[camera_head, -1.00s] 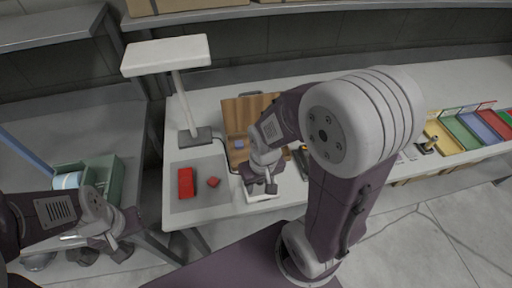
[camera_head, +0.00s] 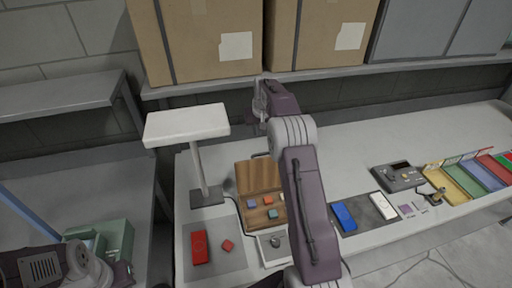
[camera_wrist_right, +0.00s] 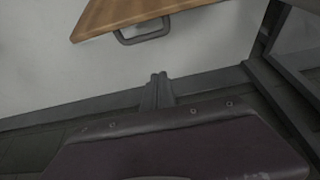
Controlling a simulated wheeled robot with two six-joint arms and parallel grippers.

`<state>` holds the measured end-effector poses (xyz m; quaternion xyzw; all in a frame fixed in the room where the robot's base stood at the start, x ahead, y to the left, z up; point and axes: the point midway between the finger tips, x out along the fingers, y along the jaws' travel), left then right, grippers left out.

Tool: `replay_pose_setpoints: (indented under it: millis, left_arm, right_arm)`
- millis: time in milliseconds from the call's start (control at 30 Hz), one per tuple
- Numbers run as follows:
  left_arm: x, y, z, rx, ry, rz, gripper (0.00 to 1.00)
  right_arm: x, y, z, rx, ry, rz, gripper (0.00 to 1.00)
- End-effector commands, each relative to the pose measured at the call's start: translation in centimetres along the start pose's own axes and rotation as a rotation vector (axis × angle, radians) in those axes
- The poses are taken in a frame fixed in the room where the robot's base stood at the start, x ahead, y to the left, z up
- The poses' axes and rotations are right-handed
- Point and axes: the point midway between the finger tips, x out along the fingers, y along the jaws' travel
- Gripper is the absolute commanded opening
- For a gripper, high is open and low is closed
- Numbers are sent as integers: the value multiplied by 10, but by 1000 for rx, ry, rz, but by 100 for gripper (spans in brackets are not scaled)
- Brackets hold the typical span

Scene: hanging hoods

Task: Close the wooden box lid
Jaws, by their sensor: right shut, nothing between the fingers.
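The wooden box (camera_head: 262,221) stands open on the table, left of my right arm, with several small coloured blocks in it. Its wooden lid (camera_head: 257,175) is raised at the back edge. In the right wrist view a wooden panel, apparently the lid (camera_wrist_right: 130,14), shows at the top with a dark handle (camera_wrist_right: 142,34) on its edge. My right gripper (camera_head: 260,92) is high beyond the box, shut and empty; its fingertips (camera_wrist_right: 158,77) appear apart from the handle. My right arm hides the box's right side. My left gripper (camera_head: 122,272) is low at the left, mostly cut off.
A white lamp (camera_head: 188,125) stands left of the box. A red case (camera_head: 199,246) and small red block (camera_head: 228,245) lie in front. Blue (camera_head: 344,216) and white (camera_head: 383,206) items lie right. Cardboard boxes (camera_head: 195,40) sit on a shelf above the table.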

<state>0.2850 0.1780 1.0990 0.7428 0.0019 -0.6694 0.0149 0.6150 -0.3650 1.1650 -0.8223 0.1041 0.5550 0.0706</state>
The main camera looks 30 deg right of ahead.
Motion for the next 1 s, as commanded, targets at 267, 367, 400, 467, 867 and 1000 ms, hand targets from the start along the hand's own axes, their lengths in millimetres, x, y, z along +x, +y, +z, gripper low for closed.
replay_pose_setpoints:
  millis: [267,367,400,467,867,1000]
  left_arm:
    - [-17,0,-2,0,0,0,0]
    - [-23,0,-2,0,0,0,0]
    - [-25,0,-3,0,0,0,0]
    - [-29,1,-3,0,0,0,0]
    - [-44,1,-5,0,0,0,0]
    - [-50,1,-5,0,0,0,0]
  right_arm:
    - [44,-1,0,-1,-3,-1,0]
    - [64,-1,0,-1,-2,-1,0]
    - [71,-1,0,-1,-2,-1,0]
    - [81,-1,0,-1,-2,-1,0]
    - [88,-1,21,0,-1,-1,0]
    - [85,-1,31,0,0,-1,0]
